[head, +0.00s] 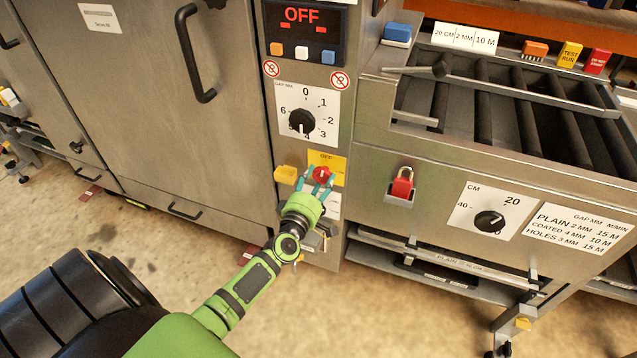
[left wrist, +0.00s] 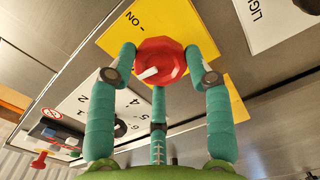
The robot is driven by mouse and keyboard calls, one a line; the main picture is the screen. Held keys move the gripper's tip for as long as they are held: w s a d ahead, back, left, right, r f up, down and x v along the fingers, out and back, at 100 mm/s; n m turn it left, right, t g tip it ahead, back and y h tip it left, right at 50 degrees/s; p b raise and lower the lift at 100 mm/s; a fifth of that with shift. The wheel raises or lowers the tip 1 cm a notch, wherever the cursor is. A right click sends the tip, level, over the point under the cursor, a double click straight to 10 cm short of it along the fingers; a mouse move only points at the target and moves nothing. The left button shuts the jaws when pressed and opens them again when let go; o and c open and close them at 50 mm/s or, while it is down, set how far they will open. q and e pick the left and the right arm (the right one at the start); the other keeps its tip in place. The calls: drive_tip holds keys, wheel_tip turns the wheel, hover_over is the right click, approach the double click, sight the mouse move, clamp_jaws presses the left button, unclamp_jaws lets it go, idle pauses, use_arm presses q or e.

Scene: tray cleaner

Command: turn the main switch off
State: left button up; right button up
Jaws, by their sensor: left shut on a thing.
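The main switch is a red knob (head: 321,175) on a yellow plate (head: 327,160) marked OFF at its top, low on the machine's control column. In the left wrist view the red knob (left wrist: 160,62) has a white pointer mark, and the yellow plate (left wrist: 125,32) shows the word ON. My left gripper (head: 319,183) reaches the knob from below, its teal fingers shut on it from both sides. The fingers (left wrist: 161,65) also show in the left wrist view. The display (head: 303,32) above reads OFF. My right gripper is not in view.
A red padlock (head: 402,184) hangs on the panel to the right, near the CM dial (head: 489,222). A large door handle (head: 192,55) juts out at the left.

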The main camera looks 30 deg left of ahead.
use_arm(q)
drive_tip(key=shift+w+a+r+n, duration=0.1)
drive_tip(key=shift+a+r+n, duration=0.25)
drive_tip(key=shift+n, duration=0.35)
drive_tip(key=shift+n+b, duration=0.3)
drive_tip(key=shift+n, duration=0.3)
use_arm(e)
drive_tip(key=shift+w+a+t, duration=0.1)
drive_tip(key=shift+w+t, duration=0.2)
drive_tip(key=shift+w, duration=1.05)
use_arm(q)
drive_tip(key=o, duration=1.1)
drive_tip(key=shift+c, duration=0.2)
drive_tip(key=shift+o, duration=0.4)
drive_tip(key=shift+f, duration=0.3)
drive_tip(key=shift+d, duration=0.15)
drive_tip(key=v, duration=1.2)
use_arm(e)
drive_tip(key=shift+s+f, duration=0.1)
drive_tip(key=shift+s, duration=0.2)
